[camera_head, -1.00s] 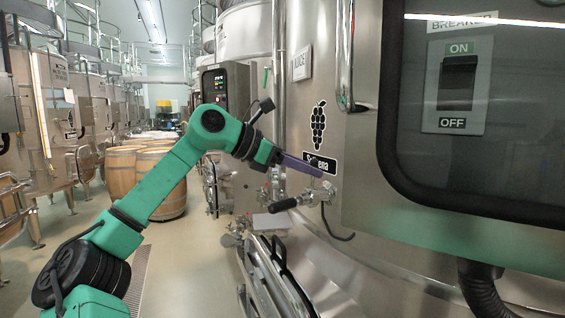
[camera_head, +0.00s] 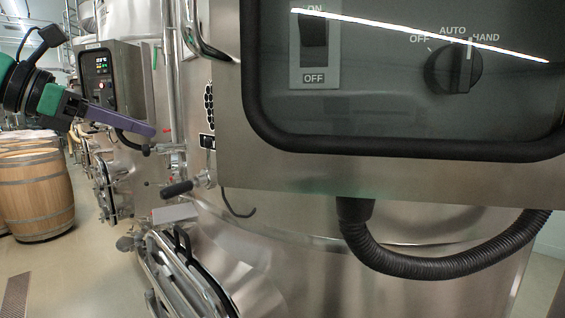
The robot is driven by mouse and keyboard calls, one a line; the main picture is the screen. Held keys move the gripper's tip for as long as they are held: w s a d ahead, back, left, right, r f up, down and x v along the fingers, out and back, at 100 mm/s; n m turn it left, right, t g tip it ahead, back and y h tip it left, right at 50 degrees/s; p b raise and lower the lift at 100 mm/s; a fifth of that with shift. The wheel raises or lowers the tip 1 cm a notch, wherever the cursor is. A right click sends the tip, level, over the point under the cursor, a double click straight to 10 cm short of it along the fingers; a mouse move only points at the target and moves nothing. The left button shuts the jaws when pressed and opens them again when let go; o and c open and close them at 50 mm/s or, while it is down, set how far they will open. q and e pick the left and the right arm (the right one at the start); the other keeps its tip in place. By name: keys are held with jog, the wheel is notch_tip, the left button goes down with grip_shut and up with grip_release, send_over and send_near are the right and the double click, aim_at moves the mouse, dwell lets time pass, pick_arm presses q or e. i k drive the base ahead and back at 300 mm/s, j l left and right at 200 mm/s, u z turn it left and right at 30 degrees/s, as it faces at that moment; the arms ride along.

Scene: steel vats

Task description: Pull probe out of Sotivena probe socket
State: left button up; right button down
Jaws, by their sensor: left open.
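My left gripper (camera_head: 148,130), with long purple fingers, comes in from the left edge and points right. It is open, though its fingers overlap from this angle, and I see nothing between them. Its tips are above and left of a metal fitting (camera_head: 204,180) on the steel vat. A black handle (camera_head: 177,188) sticks out left of this fitting, and a thin black cable (camera_head: 236,210) hangs below it. I cannot tell which part is the probe or the socket. My right gripper is not in view.
The control cabinet (camera_head: 400,175), with a breaker switch (camera_head: 314,35) and a rotary knob (camera_head: 453,68), fills the upper right. A thick black hose (camera_head: 430,266) loops below it. A wooden barrel (camera_head: 37,195) stands at the left; metal pipework (camera_head: 185,265) is low in front.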

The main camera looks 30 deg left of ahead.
aim_at(195, 183)
jog(key=k+j, duration=0.25)
jog(key=k, duration=0.2)
jog(key=k+j, duration=0.2)
jog(key=k, duration=0.3)
